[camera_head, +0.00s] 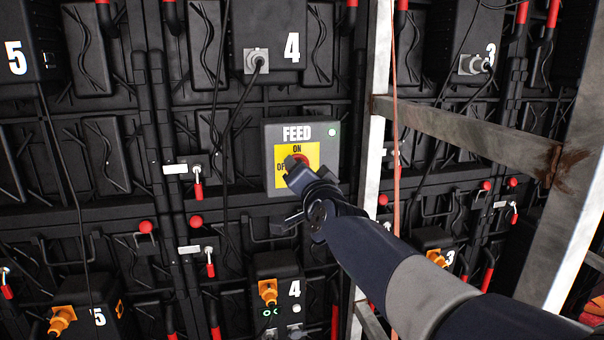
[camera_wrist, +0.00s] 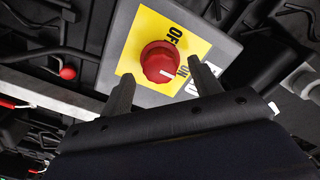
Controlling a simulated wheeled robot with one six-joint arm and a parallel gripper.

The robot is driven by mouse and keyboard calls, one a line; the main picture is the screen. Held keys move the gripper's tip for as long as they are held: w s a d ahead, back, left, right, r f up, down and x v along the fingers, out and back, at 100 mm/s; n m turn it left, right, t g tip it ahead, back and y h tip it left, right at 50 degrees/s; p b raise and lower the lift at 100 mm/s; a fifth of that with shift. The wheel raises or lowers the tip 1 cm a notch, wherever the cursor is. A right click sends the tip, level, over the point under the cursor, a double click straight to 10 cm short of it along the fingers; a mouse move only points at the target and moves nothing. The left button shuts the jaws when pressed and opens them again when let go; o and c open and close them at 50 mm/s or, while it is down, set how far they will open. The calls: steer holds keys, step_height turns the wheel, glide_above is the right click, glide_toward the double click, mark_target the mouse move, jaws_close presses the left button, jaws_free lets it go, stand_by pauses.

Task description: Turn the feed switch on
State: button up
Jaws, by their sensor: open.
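The feed switch is a grey box (camera_head: 272,135) marked FEED on the rack, with a yellow ON/OFF plate (camera_head: 313,152) and a green light at its upper right. Its red knob (camera_wrist: 160,62) is clear in the wrist view; the white mark on it appears to lie toward the ON label. In the head view, my gripper (camera_head: 289,193) partly hides the knob and the OFF label. My gripper (camera_wrist: 158,74) is open in the wrist view. Its fingers straddle the knob's near side, with gaps on both sides and no contact visible.
Black panel backs with cables and red-tipped latches surround the box. A cable (camera_head: 231,130) hangs just left of it. A pale metal upright (camera_head: 374,140) stands close on the right, with a crossbar (camera_head: 470,135) beyond. A plug (camera_head: 256,60) sits above.

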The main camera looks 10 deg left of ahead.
steer(key=v, duration=0.9)
steer(key=x, duration=1)
steer(key=shift+w, duration=0.3)
steer(key=shift+s+a, duration=0.1)
steer(key=n+p, duration=1.7)
steer(key=p, duration=0.2)
steer(key=shift+r+n, duration=0.1)
steer(key=shift+n, duration=0.2)
stand_by(1.5)
stand_by(0.6)
